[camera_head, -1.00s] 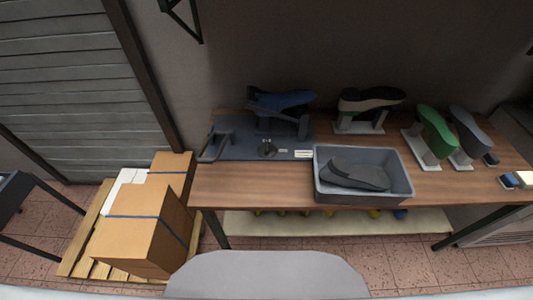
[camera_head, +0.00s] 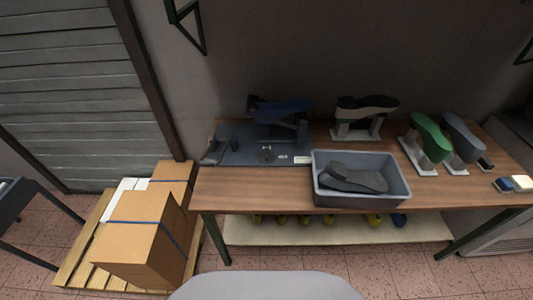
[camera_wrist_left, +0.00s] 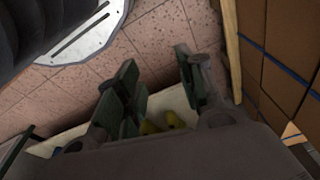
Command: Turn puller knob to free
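A dark grey puller plate (camera_head: 240,157) lies at the left end of the wooden bench in the head view. A small dark round part (camera_head: 266,155), which looks like the knob, sits on it beside pale labels; its setting is too small to read. A dark blue shoe form (camera_head: 281,109) is on a mount behind it. A grey lever-like part (camera_head: 220,146) stands at the plate's left. In the left wrist view my left gripper (camera_wrist_left: 155,82) is open, with nothing between its fingers, away from the puller. My right gripper is in neither view.
A grey bin (camera_head: 361,200) holding a dark last stands right of the puller. Strapped cartons (camera_head: 135,240) sit on a pallet left of the bench (camera_head: 250,188).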

